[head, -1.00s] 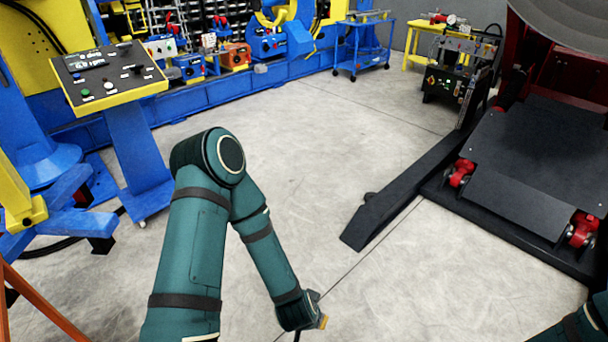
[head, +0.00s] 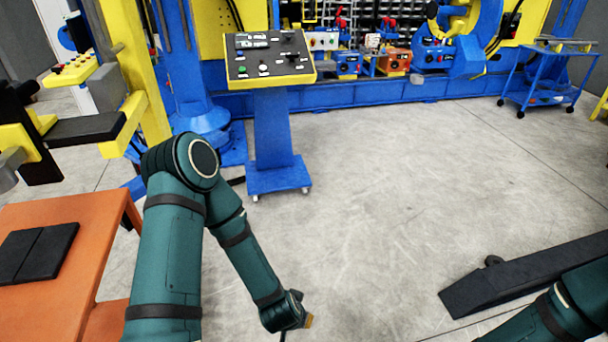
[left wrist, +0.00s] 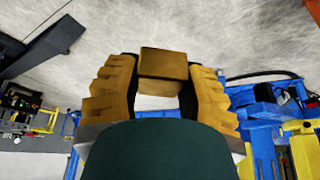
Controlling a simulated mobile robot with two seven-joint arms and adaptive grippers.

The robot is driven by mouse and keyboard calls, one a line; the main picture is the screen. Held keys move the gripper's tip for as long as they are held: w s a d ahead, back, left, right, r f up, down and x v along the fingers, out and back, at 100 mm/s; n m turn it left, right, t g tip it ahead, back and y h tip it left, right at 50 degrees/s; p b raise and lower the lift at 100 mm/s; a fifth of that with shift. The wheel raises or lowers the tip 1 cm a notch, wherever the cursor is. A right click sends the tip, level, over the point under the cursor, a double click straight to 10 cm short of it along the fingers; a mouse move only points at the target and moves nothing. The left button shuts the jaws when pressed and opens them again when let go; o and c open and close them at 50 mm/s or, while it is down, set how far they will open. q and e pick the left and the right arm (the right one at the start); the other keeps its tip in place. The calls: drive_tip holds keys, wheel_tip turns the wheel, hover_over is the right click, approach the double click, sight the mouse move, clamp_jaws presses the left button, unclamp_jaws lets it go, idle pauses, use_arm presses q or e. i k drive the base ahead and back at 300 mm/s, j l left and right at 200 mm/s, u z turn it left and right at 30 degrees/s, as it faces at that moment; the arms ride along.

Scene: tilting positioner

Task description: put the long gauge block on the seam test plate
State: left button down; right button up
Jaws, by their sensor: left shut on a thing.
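My left gripper (left wrist: 162,80) is shut on a brown-tan block, the long gauge block (left wrist: 163,62), seen end-on between its yellow fingers in the left wrist view. In the head view the gripper (head: 295,312) hangs low over the bare floor, with a small tan end of the block (head: 309,321) showing. A dark flat plate with a line across its middle, which looks like the seam test plate (head: 40,252), lies on the orange table at the left. The gripper is well to the right of it. My right gripper is out of view; only its arm shows.
The orange table (head: 75,295) stands at the left edge, with a yellow and black fixture (head: 100,128) behind it. A blue pedestal with a control panel (head: 270,62) stands ahead. A dark ramp (head: 520,275) lies at right. The floor between is clear.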

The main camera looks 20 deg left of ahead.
sight(25, 257)
drive_tip(key=i+u, duration=0.15)
drive_tip(key=u, duration=0.25)
drive_tip(key=i+l+u, duration=0.1)
drive_tip(key=u, duration=0.25)
drive_tip(key=i+l+u, duration=0.15)
drive_tip(key=u, duration=0.25)
drive_tip(key=i+l, duration=0.05)
